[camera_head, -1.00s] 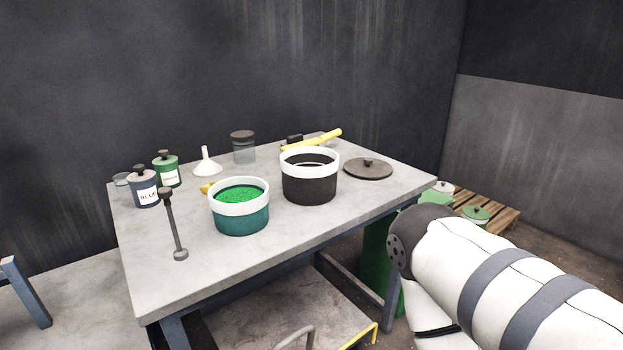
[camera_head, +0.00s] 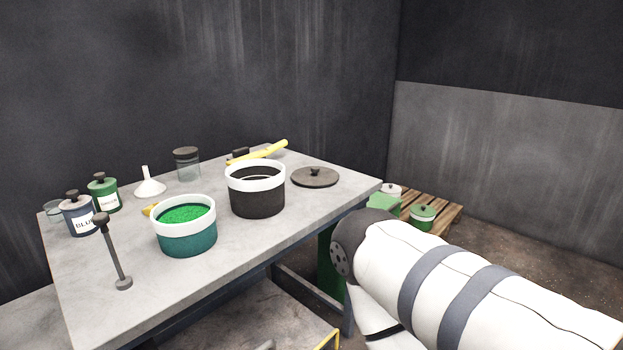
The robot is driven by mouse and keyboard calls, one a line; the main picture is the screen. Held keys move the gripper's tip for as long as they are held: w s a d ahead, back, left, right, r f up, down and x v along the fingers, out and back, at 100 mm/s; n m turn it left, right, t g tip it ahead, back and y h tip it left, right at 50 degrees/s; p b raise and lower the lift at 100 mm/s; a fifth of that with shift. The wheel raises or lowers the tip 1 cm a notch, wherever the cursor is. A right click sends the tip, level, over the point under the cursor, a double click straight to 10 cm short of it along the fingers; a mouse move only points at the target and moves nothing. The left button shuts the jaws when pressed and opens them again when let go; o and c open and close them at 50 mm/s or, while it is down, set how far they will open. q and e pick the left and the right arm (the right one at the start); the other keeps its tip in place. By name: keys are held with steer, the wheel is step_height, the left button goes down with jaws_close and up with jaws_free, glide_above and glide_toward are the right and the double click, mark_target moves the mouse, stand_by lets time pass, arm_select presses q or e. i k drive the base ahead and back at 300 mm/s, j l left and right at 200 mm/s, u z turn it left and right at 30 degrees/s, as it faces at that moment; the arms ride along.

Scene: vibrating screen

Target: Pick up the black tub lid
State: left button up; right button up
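The black tub lid (camera_head: 314,178) lies flat on the table at its back right, with a small knob on top. The black tub (camera_head: 257,196) with a white rim stands open just left of the lid, apart from it. My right arm comes in from the lower right, in front of the table's right end. Its gripper is hidden or out of frame. My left gripper is not in view.
The grey table (camera_head: 236,250) also holds a green-filled tub (camera_head: 186,230), a pestle-like tool (camera_head: 113,255), labelled jars (camera_head: 79,216), a funnel (camera_head: 149,184), a glass jar (camera_head: 187,164) and a yellow tool (camera_head: 262,152). A pallet (camera_head: 436,207) with lidded pots stands beyond the right end.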

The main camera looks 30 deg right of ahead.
mark_target(312, 177)
steer(key=i+l, duration=0.15)
steer(key=l, duration=0.3)
steer(key=i+l, duration=0.1)
steer(key=l, duration=0.3)
steer(key=i+l, duration=0.15)
steer(key=l, duration=0.3)
steer(key=i+l, duration=0.1)
steer(key=l, duration=0.35)
steer(key=i+l, duration=0.15)
steer(key=l, duration=0.25)
steer(key=i+l, duration=0.1)
steer(key=l, duration=0.35)
steer(key=u, duration=0.05)
